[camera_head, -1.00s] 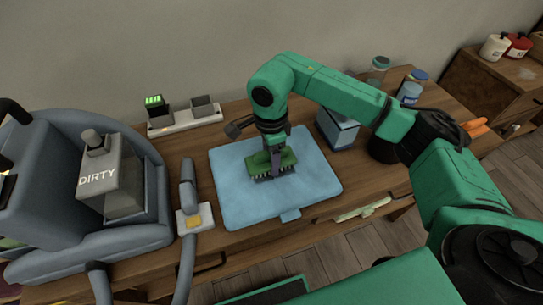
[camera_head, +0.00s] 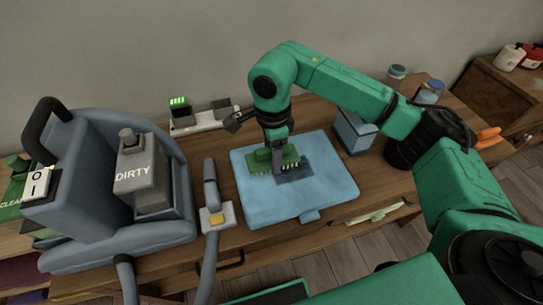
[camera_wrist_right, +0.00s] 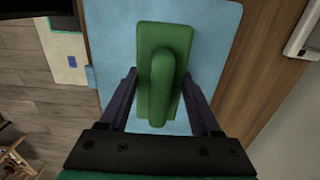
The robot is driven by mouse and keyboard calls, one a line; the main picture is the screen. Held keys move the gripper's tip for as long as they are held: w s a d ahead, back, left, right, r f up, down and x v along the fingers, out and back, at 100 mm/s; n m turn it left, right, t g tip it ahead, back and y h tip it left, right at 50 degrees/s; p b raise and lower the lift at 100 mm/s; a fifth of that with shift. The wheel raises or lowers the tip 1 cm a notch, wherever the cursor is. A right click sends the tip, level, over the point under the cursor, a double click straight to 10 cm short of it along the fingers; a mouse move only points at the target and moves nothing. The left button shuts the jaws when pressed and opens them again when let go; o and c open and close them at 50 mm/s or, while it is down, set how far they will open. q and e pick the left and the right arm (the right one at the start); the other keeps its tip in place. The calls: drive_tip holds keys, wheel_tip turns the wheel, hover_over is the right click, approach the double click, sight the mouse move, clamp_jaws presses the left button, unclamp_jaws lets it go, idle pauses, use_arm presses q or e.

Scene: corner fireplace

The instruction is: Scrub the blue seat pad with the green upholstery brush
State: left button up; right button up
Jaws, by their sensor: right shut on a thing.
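The blue seat pad (camera_head: 270,205) lies flat on the wooden table, with a darker patch (camera_head: 297,173) near its middle. The green upholstery brush (camera_head: 262,162) is on the pad, bristles down, just left of the dark patch and partly covering its edge. My right gripper (camera_head: 277,148) is above the brush and shut on it. In the right wrist view the green brush (camera_wrist_right: 150,40) with its raised grip sits between the fingers of the right gripper (camera_wrist_right: 161,78), over the blue pad (camera_wrist_right: 112,35). My left gripper is not in view.
A grey-blue machine with a tank marked DIRTY (camera_head: 145,175) stands at the left, its hose and nozzle (camera_head: 211,180) beside the pad. A white charging strip (camera_head: 200,122) lies behind. A blue-white box (camera_head: 355,132) and jars (camera_head: 428,92) stand at the right.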

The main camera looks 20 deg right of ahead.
wheel_tip(320, 180, up, 2)
drive_tip(key=shift+a+p, duration=0.15)
drive_tip(key=shift+p, duration=0.25)
drive_tip(key=shift+r+p, duration=0.45)
drive_tip(key=shift+r, duration=0.4)
